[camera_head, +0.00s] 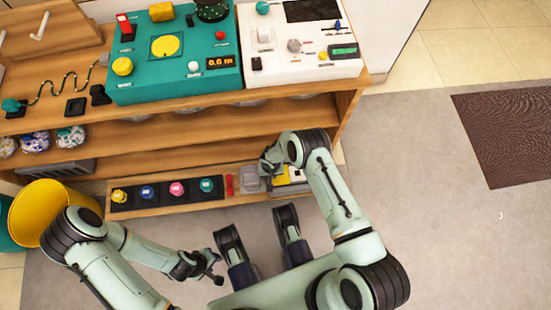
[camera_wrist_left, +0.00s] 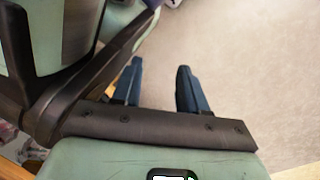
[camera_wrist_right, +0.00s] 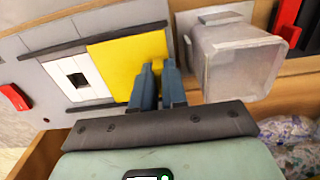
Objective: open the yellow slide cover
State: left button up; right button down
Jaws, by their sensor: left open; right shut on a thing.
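The yellow slide cover (camera_wrist_right: 122,62) sits between two dark rails on a grey panel (camera_wrist_right: 40,67) in the right wrist view. A white plate with a dark slot (camera_wrist_right: 77,76) lies uncovered beside it. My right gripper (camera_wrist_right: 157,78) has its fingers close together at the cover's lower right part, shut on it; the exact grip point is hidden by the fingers. In the head view the cover (camera_head: 281,179) shows partly beneath my right gripper (camera_head: 268,166) on the low shelf. My left gripper (camera_head: 213,268) is open and empty above the floor; its parted fingers show in the left wrist view (camera_wrist_left: 158,88).
A clear box-shaped cover (camera_wrist_right: 240,55) stands right beside my right fingers. A strip of several coloured knobs (camera_head: 165,191) lies left along the shelf. A yellow bin (camera_head: 38,212) stands near my left arm. Teal (camera_head: 175,50) and white consoles (camera_head: 300,45) sit on the top shelf.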

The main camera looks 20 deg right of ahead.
jog(key=c, duration=1.2)
grip_release()
jog(key=shift+o, duration=0.2)
pick_arm(q)
jog(key=w+d+r+t+p, duration=0.1)
jog(key=w+r+t+p, duration=0.2)
jog(key=w+r, duration=0.4)
jog(key=shift+w+d+r+m+p, duration=0.15)
jog(key=shift+w+m+p, duration=0.15)
jog(key=shift+w+p, duration=0.75)
pick_arm(e)
notch_tip(320, 180, up, 13)
jog(key=shift+r, duration=0.2)
